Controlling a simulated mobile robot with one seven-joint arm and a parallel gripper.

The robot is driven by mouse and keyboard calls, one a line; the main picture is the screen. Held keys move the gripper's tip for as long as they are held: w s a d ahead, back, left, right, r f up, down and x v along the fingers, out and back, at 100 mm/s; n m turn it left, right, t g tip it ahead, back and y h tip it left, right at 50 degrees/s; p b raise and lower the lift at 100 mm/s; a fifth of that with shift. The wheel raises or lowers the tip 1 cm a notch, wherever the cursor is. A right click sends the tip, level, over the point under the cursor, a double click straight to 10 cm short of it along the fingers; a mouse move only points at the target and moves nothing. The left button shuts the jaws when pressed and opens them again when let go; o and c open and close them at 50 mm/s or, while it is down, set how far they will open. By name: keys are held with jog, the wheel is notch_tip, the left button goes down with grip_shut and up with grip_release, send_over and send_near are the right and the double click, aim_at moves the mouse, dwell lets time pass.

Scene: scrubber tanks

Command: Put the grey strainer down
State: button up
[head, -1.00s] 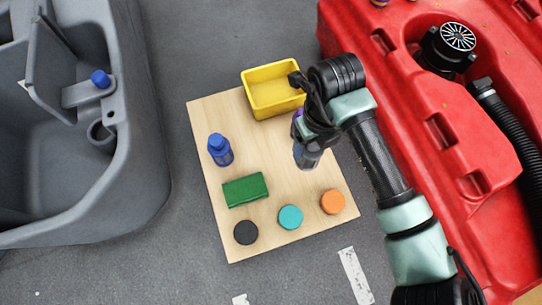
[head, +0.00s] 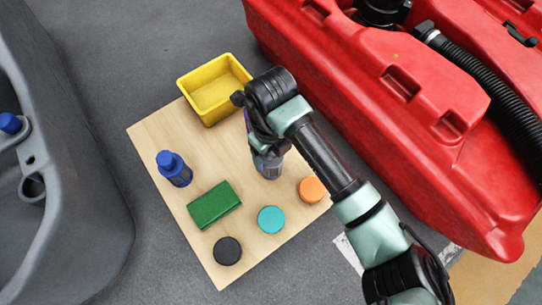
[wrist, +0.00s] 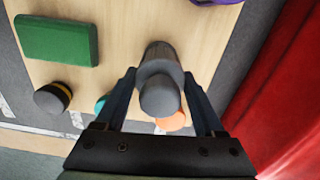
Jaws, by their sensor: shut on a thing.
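The grey strainer (head: 269,166) is a small cylinder with a dark grey top, over the right part of the wooden board (head: 158,130). It also shows in the wrist view (wrist: 160,92), between the two fingers. My gripper (wrist: 162,80) is shut on its upper part and points down at the board. The strainer looks roughly upright. I cannot tell whether its lower end touches the board. In the head view my wrist and fingers hide its top.
On the board are a yellow bin (head: 213,88), a blue-capped strainer (head: 174,169), a green block (head: 214,205), and black (head: 228,251), teal (head: 271,219) and orange (head: 311,190) caps. A purple thing (wrist: 215,2) is partly hidden. A red tank (head: 400,110) stands right, a grey tank (head: 85,200) left.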

jog(key=shift+f, duration=0.1)
jog(key=shift+f, duration=0.1)
jog(key=o, duration=1.5)
jog(key=shift+o, duration=0.2)
notch_tip(320, 180, up, 12)
jog(key=p, duration=0.9)
jog(key=shift+p, duration=0.4)
